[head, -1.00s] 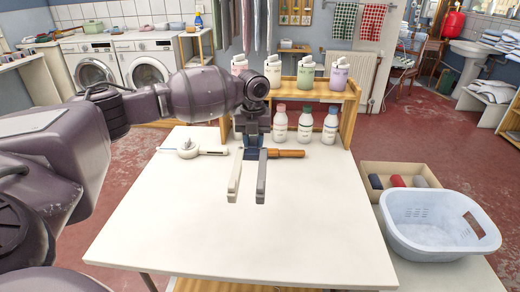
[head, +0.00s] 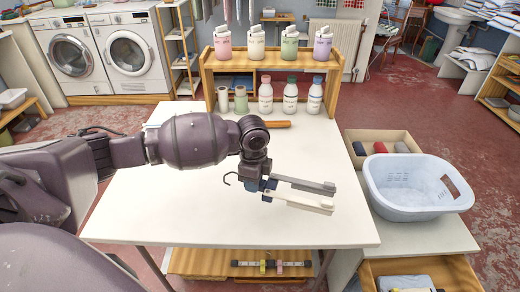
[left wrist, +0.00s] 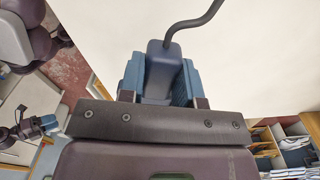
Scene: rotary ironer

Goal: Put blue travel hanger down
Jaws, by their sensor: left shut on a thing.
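My left gripper (head: 267,185) is shut on the blue travel hanger (left wrist: 162,72), over the right front part of the white table (head: 160,215). In the left wrist view the hanger's blue-grey body sits between blue jaws and its dark hook points up. I cannot tell whether the hanger touches the tabletop. What seems to be my right gripper (left wrist: 46,122) shows small at the left of the left wrist view, its jaws unclear.
A wooden shelf (head: 333,93) with pump bottles stands at the table's back, with smaller bottles (head: 290,97) by it. An orange-brown handle (head: 277,124) shows behind my arm. The table's front left is clear.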

